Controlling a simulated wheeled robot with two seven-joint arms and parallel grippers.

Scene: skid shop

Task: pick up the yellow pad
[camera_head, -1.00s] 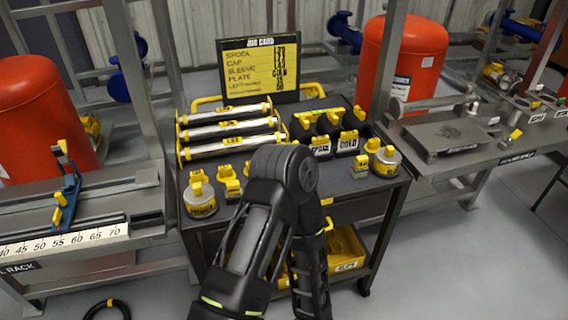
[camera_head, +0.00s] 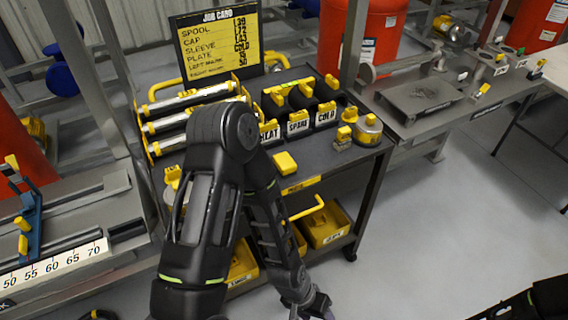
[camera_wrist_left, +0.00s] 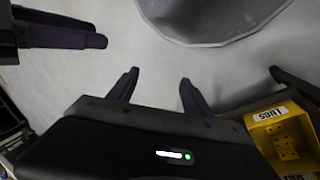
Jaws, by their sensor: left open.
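A small yellow pad (camera_head: 285,163) lies on the dark top of the tool cart (camera_head: 325,160), near its front edge, right of my left arm's elbow. My left arm crosses in front of the cart, and its gripper (camera_head: 316,306) hangs low at the bottom edge of the head view, well below the pad and apart from it. In the left wrist view the left gripper (camera_wrist_left: 158,84) is open and empty over grey floor. Other dark fingers, apparently my right gripper (camera_wrist_left: 70,32), show at that view's upper left; their opening is unclear.
The cart top holds rollers (camera_head: 195,100), labelled black holders (camera_head: 298,122) and a yellow-topped round canister (camera_head: 367,129). A yellow LUGS bin (camera_wrist_left: 281,132) is close at right in the wrist view. A bench (camera_head: 430,105) stands right. Floor at right is clear.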

